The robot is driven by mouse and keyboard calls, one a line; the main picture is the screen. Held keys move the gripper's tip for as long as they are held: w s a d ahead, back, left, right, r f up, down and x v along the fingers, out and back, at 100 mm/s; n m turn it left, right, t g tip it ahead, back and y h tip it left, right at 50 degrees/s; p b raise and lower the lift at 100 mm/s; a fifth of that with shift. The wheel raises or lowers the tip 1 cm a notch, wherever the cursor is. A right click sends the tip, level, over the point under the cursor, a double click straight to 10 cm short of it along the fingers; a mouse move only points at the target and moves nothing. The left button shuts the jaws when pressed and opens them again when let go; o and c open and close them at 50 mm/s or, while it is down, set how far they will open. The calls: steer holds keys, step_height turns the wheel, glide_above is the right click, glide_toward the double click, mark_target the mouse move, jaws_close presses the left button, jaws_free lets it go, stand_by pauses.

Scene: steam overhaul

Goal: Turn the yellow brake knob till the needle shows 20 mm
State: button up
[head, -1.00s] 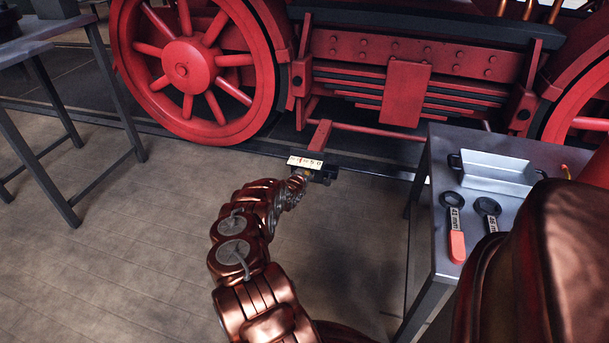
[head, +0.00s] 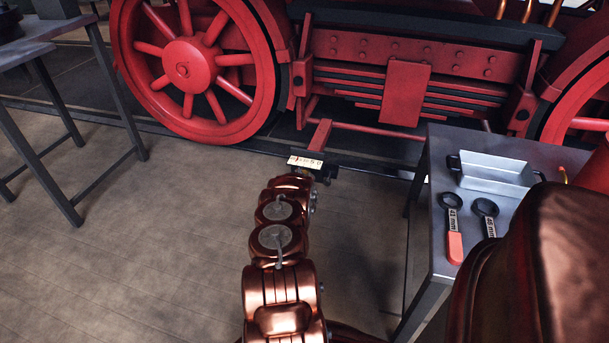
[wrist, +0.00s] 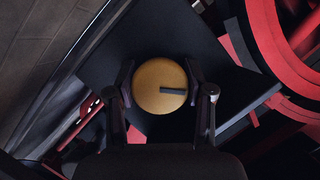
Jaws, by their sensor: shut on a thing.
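The yellow brake knob (wrist: 153,88) is a round disc with a dark index bar pointing right in the wrist view. My gripper (wrist: 161,90) is shut on it, with one finger at each side of its rim. In the head view my own arm hides the knob and the gripper. A white scale plate (head: 305,162) with dark numbers stands just beyond the end of my arm, low by the rail. Reddish marks show on its left part. Its figures are too small to read surely, and I cannot tell where the needle stands.
A red spoked wheel (head: 187,70) is behind to the left. A grey table (head: 431,250) at the right holds a metal tray (head: 494,172) and two ring spanners. Another table (head: 100,75) stands at the left. The floor between is clear.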

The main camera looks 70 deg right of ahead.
steer(key=m, duration=0.1)
steer(key=m+t, duration=0.1)
steer(key=m, duration=0.1)
steer(key=shift+s+f+t+h+b, duration=0.1)
steer(key=shift+t+h+b, duration=0.2)
steer(key=shift+h+b, duration=0.1)
steer(key=shift+m+t+h+b, duration=0.3)
steer(key=shift+m+t+h, duration=0.15)
steer(key=shift+m, duration=1.05)
steer(key=shift+r, duration=0.2)
steer(key=o, duration=1)
steer(key=shift+o, duration=0.9)
steer(key=v, duration=0.8)
steer(key=shift+f, duration=0.15)
